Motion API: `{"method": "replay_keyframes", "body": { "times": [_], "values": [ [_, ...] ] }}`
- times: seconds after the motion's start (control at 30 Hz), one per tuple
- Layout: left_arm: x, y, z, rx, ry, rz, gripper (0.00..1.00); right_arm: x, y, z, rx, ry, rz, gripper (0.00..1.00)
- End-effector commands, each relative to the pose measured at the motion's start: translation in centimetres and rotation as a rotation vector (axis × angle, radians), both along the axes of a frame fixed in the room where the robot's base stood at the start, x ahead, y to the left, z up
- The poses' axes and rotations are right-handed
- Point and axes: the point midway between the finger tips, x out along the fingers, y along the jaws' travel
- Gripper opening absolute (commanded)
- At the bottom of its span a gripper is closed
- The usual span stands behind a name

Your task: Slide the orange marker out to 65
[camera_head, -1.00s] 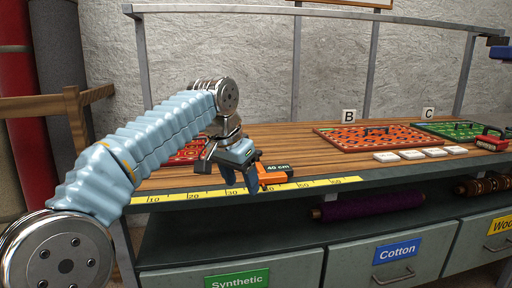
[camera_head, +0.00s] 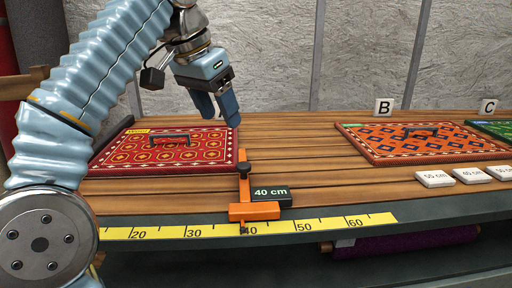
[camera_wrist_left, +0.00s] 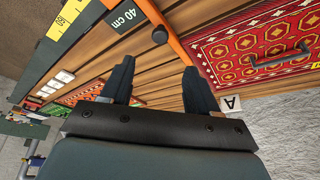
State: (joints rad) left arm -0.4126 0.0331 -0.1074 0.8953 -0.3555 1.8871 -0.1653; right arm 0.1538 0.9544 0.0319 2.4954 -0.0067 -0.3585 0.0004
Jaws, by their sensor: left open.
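The orange marker (camera_head: 254,211) sits at the front edge of the wooden table, with its pointer at about 40 on the yellow ruler (camera_head: 180,231). It has an upright orange arm with a black knob and a dark "40 cm" label (camera_head: 271,193). My left gripper (camera_head: 218,118) is open and empty, raised above the table behind the marker, near the red rug's right corner. In the left wrist view, the left gripper's two fingers (camera_wrist_left: 157,80) are apart, and the orange bar (camera_wrist_left: 166,32) with its black knob lies beyond them. My right gripper is not in view.
A red patterned rug (camera_head: 188,139) with a handle lies left of the marker. An orange rug (camera_head: 390,153) marked B and a green rug (camera_head: 494,128) marked C lie right. White cm tiles (camera_head: 434,179) sit near the front right. Bare wood (camera_head: 312,165) lies between.

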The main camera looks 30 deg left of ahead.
Motion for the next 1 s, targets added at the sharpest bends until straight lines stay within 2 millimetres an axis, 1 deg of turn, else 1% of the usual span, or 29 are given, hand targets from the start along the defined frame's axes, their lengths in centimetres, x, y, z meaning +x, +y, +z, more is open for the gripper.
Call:
{"method": "replay_keyframes", "body": {
  "times": [0.17, 0.27, 0.4, 0.5, 0.6, 0.7, 0.83, 1.0],
  "values": [
    [0.4, 0.0, -1.0, 0.001, 0.001, 0.0, 0.6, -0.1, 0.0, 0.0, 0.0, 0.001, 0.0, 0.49],
    [0.9, -0.2, -2.5, 0.001, 0.003, 0.0, 0.6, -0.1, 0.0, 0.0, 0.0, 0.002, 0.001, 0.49],
    [2.1, -0.5, -5.7, 0.0, 0.005, 0.0, 0.6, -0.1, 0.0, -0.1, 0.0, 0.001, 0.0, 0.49],
    [3.0, -0.7, -8.1, 0.0, 0.003, 0.0, 0.6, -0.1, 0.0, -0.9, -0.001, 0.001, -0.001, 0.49],
    [3.8, -1.0, -10.0, 0.0, 0.002, 0.0, 0.6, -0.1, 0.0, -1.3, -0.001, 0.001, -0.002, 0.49],
    [4.4, -1.1, -11.3, 0.0, 0.002, 0.001, 0.6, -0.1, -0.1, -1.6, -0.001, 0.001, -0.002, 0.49],
    [4.9, -1.2, -12.4, 0.0, 0.0, 0.0, 0.6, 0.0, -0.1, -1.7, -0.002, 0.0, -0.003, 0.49],
    [5.1, -1.2, -12.8, 0.0, 0.0, 0.001, 0.6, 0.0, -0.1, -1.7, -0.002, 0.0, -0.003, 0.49]
  ]
}}
